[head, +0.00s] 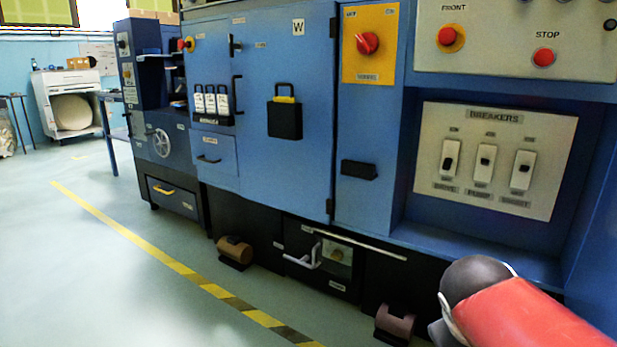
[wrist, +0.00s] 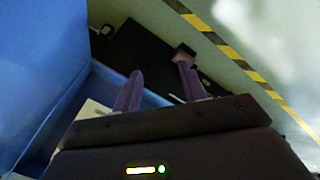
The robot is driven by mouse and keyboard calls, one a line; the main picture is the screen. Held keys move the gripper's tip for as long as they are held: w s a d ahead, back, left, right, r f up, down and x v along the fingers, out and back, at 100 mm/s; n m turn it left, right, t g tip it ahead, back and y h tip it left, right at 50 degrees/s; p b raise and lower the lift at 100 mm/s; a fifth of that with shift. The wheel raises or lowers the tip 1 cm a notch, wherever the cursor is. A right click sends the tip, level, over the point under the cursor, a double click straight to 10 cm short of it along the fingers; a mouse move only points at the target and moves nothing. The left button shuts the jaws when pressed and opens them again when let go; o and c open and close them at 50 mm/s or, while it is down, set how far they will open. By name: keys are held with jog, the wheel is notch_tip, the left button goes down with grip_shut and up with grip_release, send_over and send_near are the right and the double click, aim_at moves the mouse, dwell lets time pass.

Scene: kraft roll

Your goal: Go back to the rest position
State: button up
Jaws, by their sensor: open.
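My gripper (wrist: 160,85) shows in the wrist view with its two purple-grey fingers apart and nothing between them. Past the fingers are a dark base part of the machine and the floor. In the head view my red and dark grey arm reaches in from the lower right corner, in front of the blue machine cabinet (head: 285,150). The gripper fingers are out of sight in the head view. The breakers panel (head: 492,205) with its three switches is just above and behind my arm.
A blue panel (wrist: 40,70) stands close on the left in the wrist view. Pedals (head: 234,250) and a low drawer with a handle (head: 303,257) stick out at the machine's foot. A yellow and black floor stripe (head: 170,262) runs alongside; the floor to the left is clear.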

jog(key=s+a+f+m+y, duration=0.25)
jog(key=s+a+y, duration=0.25)
jog(key=s+a, duration=0.4)
notch_tip(320, 180, up, 12)
jog(key=w+p, duration=0.2)
jog(key=p, duration=1.1)
jog(key=shift+a+r+t+h, duration=0.15)
jog(key=shift+t+h, duration=0.15)
